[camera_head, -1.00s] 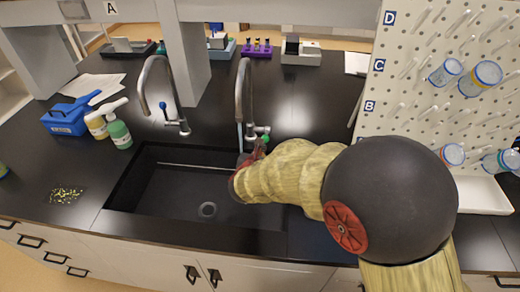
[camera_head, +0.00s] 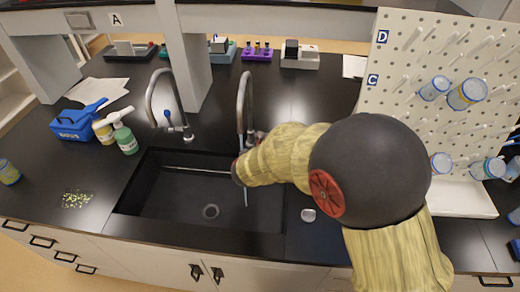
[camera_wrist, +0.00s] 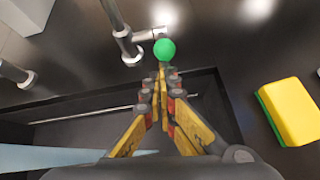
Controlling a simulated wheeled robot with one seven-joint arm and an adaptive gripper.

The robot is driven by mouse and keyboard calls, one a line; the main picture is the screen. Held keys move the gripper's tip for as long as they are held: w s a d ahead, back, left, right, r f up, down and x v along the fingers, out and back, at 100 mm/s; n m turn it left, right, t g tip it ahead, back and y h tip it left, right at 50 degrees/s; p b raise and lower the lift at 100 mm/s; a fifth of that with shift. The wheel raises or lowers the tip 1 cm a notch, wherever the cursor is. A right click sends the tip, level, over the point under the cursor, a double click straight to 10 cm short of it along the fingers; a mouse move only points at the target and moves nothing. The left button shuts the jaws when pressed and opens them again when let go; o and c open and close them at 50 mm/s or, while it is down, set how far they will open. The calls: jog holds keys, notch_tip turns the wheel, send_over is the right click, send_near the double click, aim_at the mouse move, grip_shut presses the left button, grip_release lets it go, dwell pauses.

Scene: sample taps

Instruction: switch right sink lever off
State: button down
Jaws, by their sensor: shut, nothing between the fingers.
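The right sink tap (camera_head: 243,98) is a curved metal spout at the back of the black sink (camera_head: 165,195). Its lever with a green ball end (camera_wrist: 164,49) shows in the wrist view, pointing right from the tap body (camera_wrist: 125,45). In the head view my arm hides the lever's end. A thin pale stream runs below the spout into the sink, and a light-blue band (camera_wrist: 70,157) crosses the wrist view's lower left. My gripper (camera_wrist: 162,72) is shut and empty, its tips just at the green ball; I cannot tell if they touch.
The left tap (camera_head: 167,100) has a blue-ended lever. A yellow-green sponge (camera_wrist: 289,110) lies on the counter right of the sink. Soap bottles (camera_head: 122,134) and a blue box (camera_head: 74,123) stand to the left. A pegboard (camera_head: 440,95) rises on the right.

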jog(key=shift+w+d+r+p, duration=0.1)
jog(key=shift+w+r+p, duration=0.25)
jog(key=shift+r+p, duration=0.35)
jog(key=shift+w+d+r+p, duration=0.1)
jog(key=shift+w+r+p, duration=0.35)
jog(key=shift+r, duration=0.45)
jog(key=shift+s+a, duration=0.1)
